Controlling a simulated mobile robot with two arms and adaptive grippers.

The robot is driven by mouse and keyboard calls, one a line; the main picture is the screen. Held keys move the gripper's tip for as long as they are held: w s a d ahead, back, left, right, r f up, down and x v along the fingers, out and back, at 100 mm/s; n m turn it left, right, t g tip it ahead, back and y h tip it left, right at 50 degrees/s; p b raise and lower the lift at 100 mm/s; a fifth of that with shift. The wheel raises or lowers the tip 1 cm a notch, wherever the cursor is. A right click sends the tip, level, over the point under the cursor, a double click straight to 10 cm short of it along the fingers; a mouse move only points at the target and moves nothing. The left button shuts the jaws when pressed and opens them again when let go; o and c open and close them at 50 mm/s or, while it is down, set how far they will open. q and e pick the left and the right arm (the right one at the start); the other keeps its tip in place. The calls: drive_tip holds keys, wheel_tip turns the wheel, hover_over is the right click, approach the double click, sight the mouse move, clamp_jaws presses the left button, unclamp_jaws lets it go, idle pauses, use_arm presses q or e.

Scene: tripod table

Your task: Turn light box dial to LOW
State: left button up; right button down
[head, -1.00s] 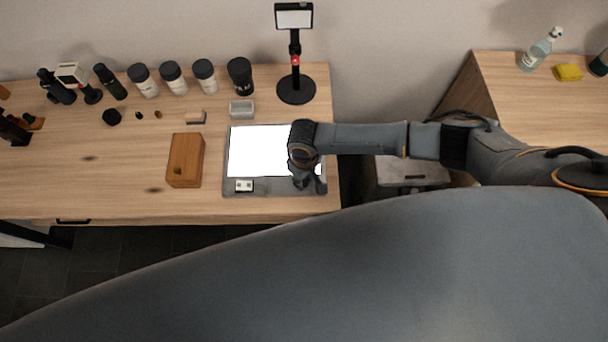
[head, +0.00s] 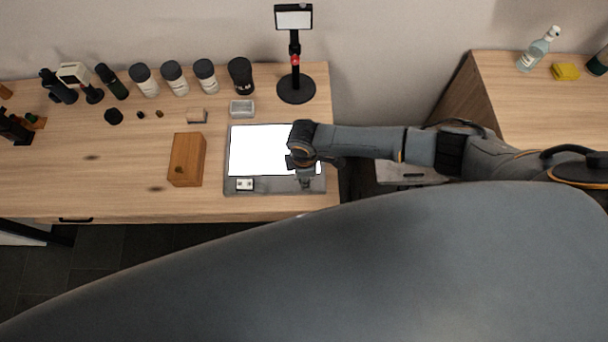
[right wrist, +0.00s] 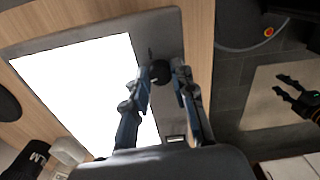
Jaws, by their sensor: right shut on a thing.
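The light box (head: 233,190), a flat grey slab with a bright white panel, lies at the table's front right; it also shows in the right wrist view (right wrist: 165,35). Its dark round dial (right wrist: 160,72) sits on the grey border near a corner. My right gripper (head: 305,184) is over that front right corner and hides the dial in the head view. In the right wrist view its fingers (right wrist: 163,76) are shut on the dial, one on each side. The dial's setting marks are not readable. My left gripper (right wrist: 284,88) shows at the right wrist view's right edge, its fingers apart and empty.
A wooden block (head: 187,160) lies left of the light box, and a small grey tray (head: 242,109) behind it. A black stand (head: 296,88) and several dark-lidded jars (head: 173,78) stand at the back. The table's front left is clear.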

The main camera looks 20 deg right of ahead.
drive_tip(key=n, duration=0.5)
drive_tip(key=shift+n, duration=0.3)
drive_tip(key=shift+n+b, duration=0.45)
drive_tip(key=shift+n, duration=1.85)
drive_tip(key=c, duration=1.1)
unclamp_jaws()
drive_tip(key=shift+r, duration=0.1)
wheel_tip(320, 180, up, 12)
